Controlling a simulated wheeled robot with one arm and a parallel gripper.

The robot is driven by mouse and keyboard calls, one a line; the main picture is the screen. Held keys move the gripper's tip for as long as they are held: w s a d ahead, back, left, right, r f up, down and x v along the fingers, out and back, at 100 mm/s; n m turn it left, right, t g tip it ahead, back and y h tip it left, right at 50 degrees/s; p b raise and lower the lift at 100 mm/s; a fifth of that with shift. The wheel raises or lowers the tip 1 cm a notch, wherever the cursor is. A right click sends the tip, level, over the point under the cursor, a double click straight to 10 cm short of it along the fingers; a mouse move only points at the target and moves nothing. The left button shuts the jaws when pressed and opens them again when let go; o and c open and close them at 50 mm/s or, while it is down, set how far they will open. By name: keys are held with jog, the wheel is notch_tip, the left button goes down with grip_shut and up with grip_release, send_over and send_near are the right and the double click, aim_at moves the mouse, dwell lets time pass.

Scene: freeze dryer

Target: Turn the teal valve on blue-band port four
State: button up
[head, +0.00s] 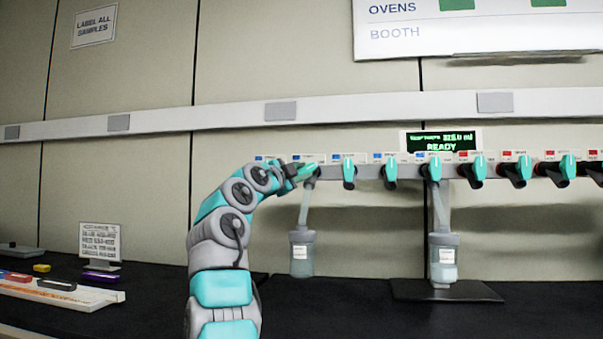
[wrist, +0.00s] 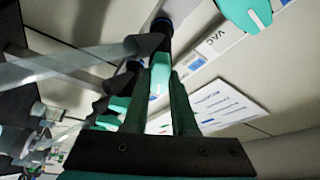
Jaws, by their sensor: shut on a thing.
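A row of teal valves runs along the grey manifold (head: 370,172), with blue-marked labels on its left half and red-marked labels on its right half. My gripper (head: 297,173) is at a blue-marked port toward the left end, shut on the handle of a teal valve (head: 309,169). In the wrist view my gripper's fingers (wrist: 162,84) stand on either side of the teal handle (wrist: 159,72), which has a white stripe. My arm hides part of the manifold's left end. I cannot read the port number.
A flask (head: 302,254) hangs by a tube below the gripped valve. Another flask (head: 443,257) hangs further right above a dark stand (head: 470,291). A green display (head: 441,141) reads READY. A white tray (head: 60,290) with small coloured items lies on the black bench at left.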

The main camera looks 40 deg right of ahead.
grip_shut()
